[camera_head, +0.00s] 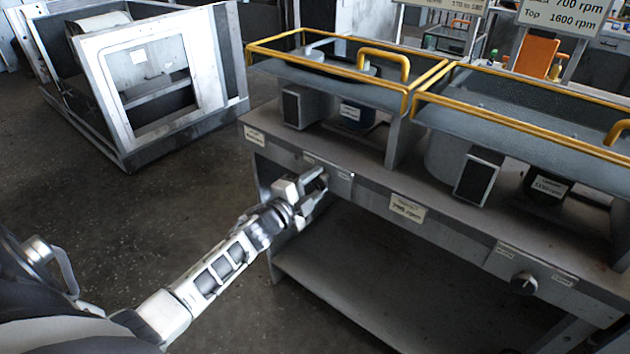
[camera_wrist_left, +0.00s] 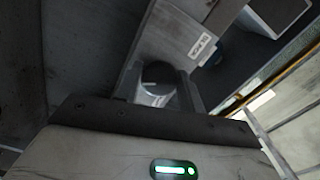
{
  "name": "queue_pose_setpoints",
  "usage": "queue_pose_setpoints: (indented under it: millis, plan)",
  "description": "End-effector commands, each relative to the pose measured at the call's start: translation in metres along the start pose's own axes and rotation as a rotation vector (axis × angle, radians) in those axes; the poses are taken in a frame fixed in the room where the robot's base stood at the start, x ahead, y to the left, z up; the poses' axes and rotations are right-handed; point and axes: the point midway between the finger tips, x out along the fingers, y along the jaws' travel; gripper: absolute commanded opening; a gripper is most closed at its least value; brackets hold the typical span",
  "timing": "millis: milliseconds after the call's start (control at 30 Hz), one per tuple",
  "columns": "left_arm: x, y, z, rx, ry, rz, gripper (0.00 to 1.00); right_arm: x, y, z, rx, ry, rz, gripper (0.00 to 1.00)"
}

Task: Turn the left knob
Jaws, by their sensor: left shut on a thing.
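My left gripper (camera_head: 318,181) reaches the left end of the bench front in the head view and hides the knob there. It also shows in the left wrist view (camera_wrist_left: 157,92), shut on the knob, with a finger on each side. A second, similar knob (camera_head: 523,283) sits on the right part of the bench front, untouched. My right gripper is not in view.
The grey bench (camera_head: 375,192) carries two units with yellow rails (camera_head: 405,70). A label (camera_head: 407,208) reading about 795 rpm is between the knobs. An open metal frame housing (camera_head: 120,150) stands at the back left. The floor (camera_head: 150,215) left of the bench is clear.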

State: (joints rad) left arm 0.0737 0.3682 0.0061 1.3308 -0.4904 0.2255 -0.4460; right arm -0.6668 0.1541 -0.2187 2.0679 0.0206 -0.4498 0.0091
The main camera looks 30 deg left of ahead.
Motion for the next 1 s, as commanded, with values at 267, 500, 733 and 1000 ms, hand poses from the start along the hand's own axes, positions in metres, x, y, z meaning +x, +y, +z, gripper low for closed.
queue_pose_setpoints:
  millis: [267, 500, 733, 1000]
  plan:
    - [-0.0003, 0.0001, 0.0005, -0.134, -0.001, 0.001, 0.16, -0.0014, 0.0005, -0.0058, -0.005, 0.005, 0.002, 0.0]
    - [-0.0004, 0.001, 0.0008, -0.178, -0.002, 0.002, 0.16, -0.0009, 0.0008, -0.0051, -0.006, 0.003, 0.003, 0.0]
    - [-0.0004, 0.0013, 0.0009, -0.184, -0.002, 0.002, 0.16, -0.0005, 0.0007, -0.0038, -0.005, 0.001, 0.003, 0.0]
    - [-0.0005, 0.0013, 0.0008, -0.182, -0.002, 0.002, 0.6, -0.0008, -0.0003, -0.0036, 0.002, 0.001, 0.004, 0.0]
